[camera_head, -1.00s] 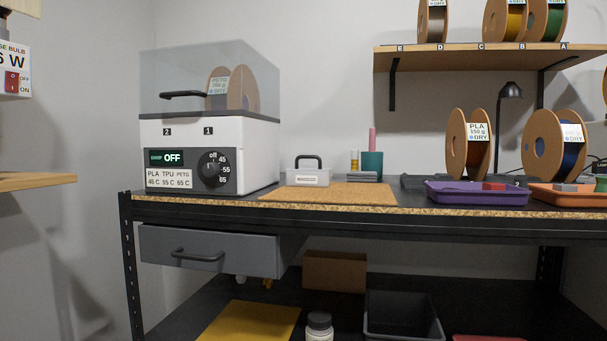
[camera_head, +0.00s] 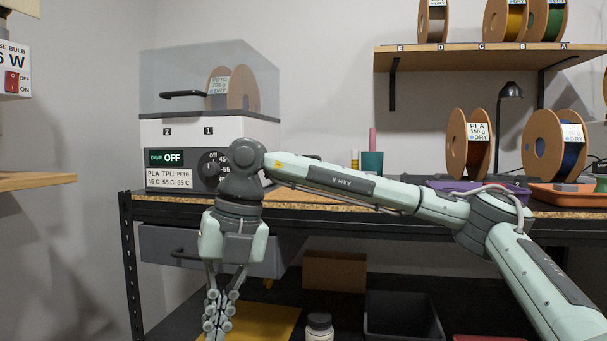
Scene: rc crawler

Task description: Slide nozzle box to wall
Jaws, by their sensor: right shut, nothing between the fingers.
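A small light box with a dark handle, likely the nozzle box, stood on the bench mat in the earlier view. My right forearm now covers that place, so I cannot make out the box's body. My right gripper (camera_head: 217,322) hangs pointing down in front of the grey drawer, at the left of the bench. Its fingers are shut and empty, below the bench top and in front of the yellow mat (camera_head: 265,322). The wall (camera_head: 330,80) rises behind the bench. My left gripper is out of view.
The white filament dryer (camera_head: 160,132) stands at the bench's left. A teal cup (camera_head: 372,162), a purple tray (camera_head: 505,190) and an orange tray (camera_head: 553,197) lie further right. A brown box (camera_head: 335,270) and a dark bin (camera_head: 402,315) are on the lower shelf.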

